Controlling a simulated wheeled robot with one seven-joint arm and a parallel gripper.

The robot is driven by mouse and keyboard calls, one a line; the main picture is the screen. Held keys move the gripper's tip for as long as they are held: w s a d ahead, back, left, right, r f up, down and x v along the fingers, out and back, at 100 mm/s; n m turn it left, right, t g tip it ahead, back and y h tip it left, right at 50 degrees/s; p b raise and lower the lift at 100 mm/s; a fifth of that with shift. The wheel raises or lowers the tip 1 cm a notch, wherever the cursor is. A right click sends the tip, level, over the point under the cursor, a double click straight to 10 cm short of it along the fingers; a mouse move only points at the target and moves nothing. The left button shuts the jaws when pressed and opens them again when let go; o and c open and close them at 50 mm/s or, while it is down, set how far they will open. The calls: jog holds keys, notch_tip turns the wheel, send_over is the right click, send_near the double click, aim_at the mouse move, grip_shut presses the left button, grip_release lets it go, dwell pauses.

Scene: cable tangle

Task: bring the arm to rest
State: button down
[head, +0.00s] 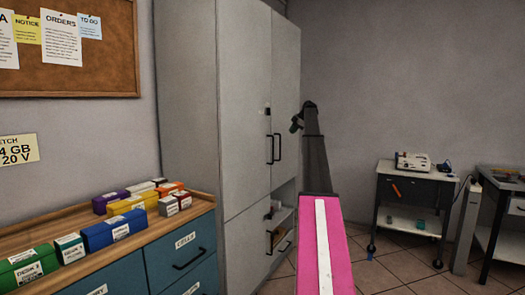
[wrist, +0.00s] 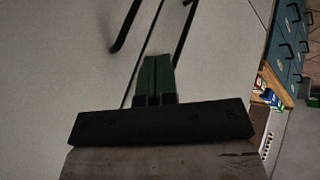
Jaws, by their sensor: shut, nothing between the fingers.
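My gripper (wrist: 158,62) shows in the wrist view with its two dark green fingers together and nothing between them. It points at the pale grey cabinet doors, whose black handles (wrist: 126,27) show beyond the fingers. Whether the fingers touch a door cannot be told. In the head view my arm is raised in front of the tall grey cabinet (head: 187,130), near its right edge. My gripper (head: 296,123) is small and dark there, to the right of the door handles.
A wooden-topped blue drawer unit (head: 162,262) with several labelled boxes (head: 113,232) stands at left. A grey cart (head: 410,205) carries a white device (head: 413,161) at right, beside a dark table (head: 505,205). Tiled floor (head: 385,275) lies open before the cart.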

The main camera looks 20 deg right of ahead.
jog(key=s+a+f+m+g+h, duration=0.1)
jog(key=s+a+f+m, duration=0.2)
jog(key=s+a+f, duration=0.7)
jog(key=s+a+f+m+g, duration=0.1)
jog(key=s+a+f+m, duration=0.35)
jog(key=a+f, duration=0.95)
jog(key=s+a+f+m+g+h, duration=0.1)
jog(key=s+a+f+m, duration=0.1)
jog(key=s+a+f, duration=1.05)
jog(key=s+a+f+m+h, duration=0.1)
jog(key=s+a+f, duration=0.4)
jog(key=s, duration=0.7)
jog(key=s+a+f+m+g+h, duration=0.1)
jog(key=s+a+f+m, duration=0.3)
jog(key=s+f, duration=0.5)
jog(key=s+a+f+m+g+h, duration=0.1)
jog(key=s+a+f+m, duration=0.2)
jog(key=s, duration=1.2)
jog(key=a+f, duration=0.3)
jog(key=f, duration=0.1)
jog(key=shift+a, duration=0.4)
jog(key=shift+w+m, duration=0.1)
jog(key=shift+m, duration=0.15)
